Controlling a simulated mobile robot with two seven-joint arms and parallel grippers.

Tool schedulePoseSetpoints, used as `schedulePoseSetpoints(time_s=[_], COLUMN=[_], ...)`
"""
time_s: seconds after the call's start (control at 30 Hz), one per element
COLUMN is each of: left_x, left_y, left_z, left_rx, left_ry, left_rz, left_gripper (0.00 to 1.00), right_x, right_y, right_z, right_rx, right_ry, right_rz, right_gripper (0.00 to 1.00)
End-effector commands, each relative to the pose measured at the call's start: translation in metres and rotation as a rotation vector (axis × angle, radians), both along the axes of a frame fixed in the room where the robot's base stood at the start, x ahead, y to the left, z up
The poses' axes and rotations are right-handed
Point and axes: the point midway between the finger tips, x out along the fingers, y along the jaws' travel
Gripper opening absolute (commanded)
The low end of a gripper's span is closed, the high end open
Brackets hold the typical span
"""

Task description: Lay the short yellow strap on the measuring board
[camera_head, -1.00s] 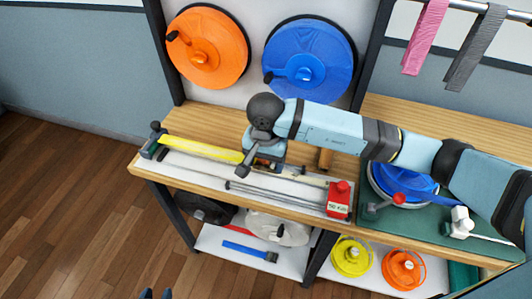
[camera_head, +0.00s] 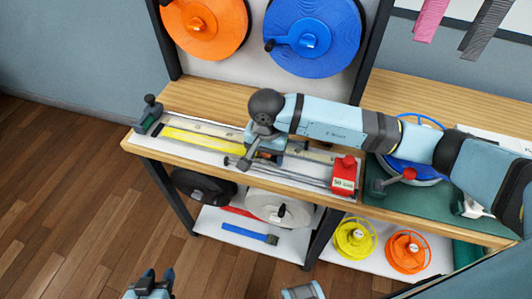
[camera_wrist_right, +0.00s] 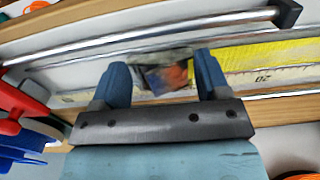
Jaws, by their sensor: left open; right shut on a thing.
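The short yellow strap (camera_head: 200,139) lies lengthwise along the measuring board (camera_head: 163,147), flat or nearly so, from near the dark green clamp (camera_head: 148,115) at the left end to my right gripper (camera_head: 262,152). In the right wrist view the strap (camera_wrist_right: 270,54) runs off to the right beside a ruler scale. My right gripper (camera_wrist_right: 160,75) is shut on its near end, where a blurred grey, dark and orange piece shows between the fingers. My left gripper (camera_head: 150,283) is open, low in the head view, away from the table.
A red weight block (camera_head: 344,174) and metal rods (camera_head: 290,175) are at the board's right end. Orange (camera_head: 205,25) and blue (camera_head: 312,38) reels hang behind. A green mat (camera_head: 400,205) lies at right. Shelves below hold more reels and a blue brush-like tool (camera_head: 250,234).

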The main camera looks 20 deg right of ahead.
Motion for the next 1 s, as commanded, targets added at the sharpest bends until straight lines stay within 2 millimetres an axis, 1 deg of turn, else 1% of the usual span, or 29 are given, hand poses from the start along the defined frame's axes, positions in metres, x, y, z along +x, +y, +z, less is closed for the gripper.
schedulePoseSetpoints(time_s=[0.03,0.13,0.17,0.43,0.53,0.67,0.9,1.0], left_x=[0.0,0.001,0.001,0.0,0.0,-0.001,-0.001,0.0], left_y=[0.0,0.0,0.0,0.003,0.005,0.005,0.004,0.003], left_z=[0.0,0.0,-0.001,-0.002,-0.003,-0.004,-0.005,-0.006], left_rx=[0.0,0.0,0.0,0.01,0.014,0.016,0.011,0.007], left_ry=[-0.001,-0.002,-0.002,-0.004,-0.003,-0.002,0.003,0.003], left_rz=[0.0,0.0,0.0,-0.006,-0.009,-0.01,-0.007,-0.004], left_gripper=[0.43,0.43,0.43,0.43,0.43,0.43,0.43,0.43], right_x=[0.0,0.0,0.0,0.0,0.0,0.001,0.001,0.001], right_y=[0.0,0.0,0.0,0.0,0.0,0.0,0.0,0.0], right_z=[0.0,0.0,0.0,0.001,0.008,0.029,0.085,0.105], right_rx=[0.0,0.0,0.0,-0.001,-0.001,0.0,0.0,0.001], right_ry=[0.0,0.0,0.0,0.001,-0.001,-0.005,-0.005,-0.004], right_rz=[0.0,0.0,0.0,0.0,0.001,0.0,0.001,0.002], right_gripper=[0.73,0.96,0.99,0.99,0.99,0.99,0.99,0.99])
